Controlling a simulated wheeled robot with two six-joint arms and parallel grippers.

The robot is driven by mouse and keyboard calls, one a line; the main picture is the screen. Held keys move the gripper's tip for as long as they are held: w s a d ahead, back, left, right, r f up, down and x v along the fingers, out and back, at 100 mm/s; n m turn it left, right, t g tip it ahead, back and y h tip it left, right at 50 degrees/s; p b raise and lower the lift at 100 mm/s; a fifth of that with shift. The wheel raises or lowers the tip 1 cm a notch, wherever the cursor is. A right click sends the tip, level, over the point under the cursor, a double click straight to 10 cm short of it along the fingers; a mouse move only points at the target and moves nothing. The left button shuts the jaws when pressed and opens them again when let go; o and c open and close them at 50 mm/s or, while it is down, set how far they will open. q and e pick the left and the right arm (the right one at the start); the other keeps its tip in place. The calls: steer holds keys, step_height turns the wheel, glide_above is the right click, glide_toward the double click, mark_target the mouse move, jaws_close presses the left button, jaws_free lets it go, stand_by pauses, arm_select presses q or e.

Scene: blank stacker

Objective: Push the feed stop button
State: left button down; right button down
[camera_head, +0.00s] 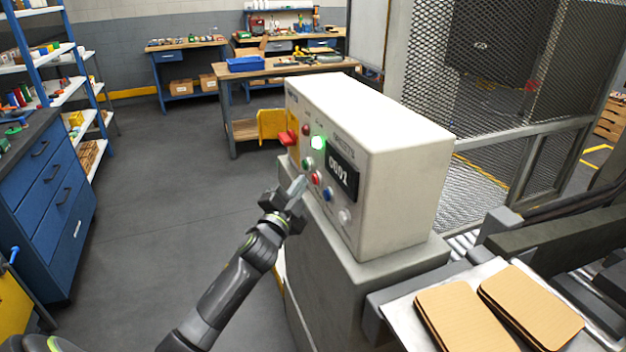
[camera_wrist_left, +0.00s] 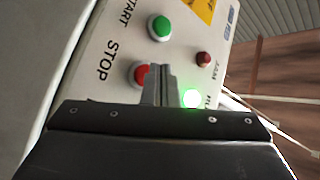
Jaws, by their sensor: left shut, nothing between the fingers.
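The control box (camera_head: 385,140) is cream-white and stands on a grey pedestal, with its button panel facing left. The red stop button (camera_head: 316,178) sits on that panel below the green start button (camera_head: 308,163). In the left wrist view the red button (camera_wrist_left: 139,74) lies beside the printed word STOP and the green button (camera_wrist_left: 159,28) beside START. My left gripper (camera_head: 300,187) is shut and empty, close in front of the panel near the red button. In the wrist view its fingertips (camera_wrist_left: 160,70) overlap the red button's right edge; I cannot tell whether they touch it. My right gripper is not in view.
A lit green lamp (camera_head: 318,143), a red lamp (camera_head: 306,131), a blue button (camera_head: 327,194) and a display reading 0002 (camera_head: 342,174) share the panel. A red knob (camera_head: 287,138) sticks out at its far edge. Cardboard blanks (camera_head: 465,318) lie at right. Floor at left is clear.

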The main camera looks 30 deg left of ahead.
arm_select(q)
steer(key=shift+w+d, duration=0.2)
steer(key=shift+w, duration=0.05)
steer(key=shift+w+d, duration=0.3)
steer(key=shift+w, duration=0.05)
stand_by(0.8)
stand_by(0.3)
steer(key=shift+s+a, duration=0.6)
steer(key=shift+s, duration=0.1)
steer(key=shift+s+a+b, duration=1.05)
steer(key=shift+s+a, duration=0.55)
steer(key=shift+s, duration=0.3)
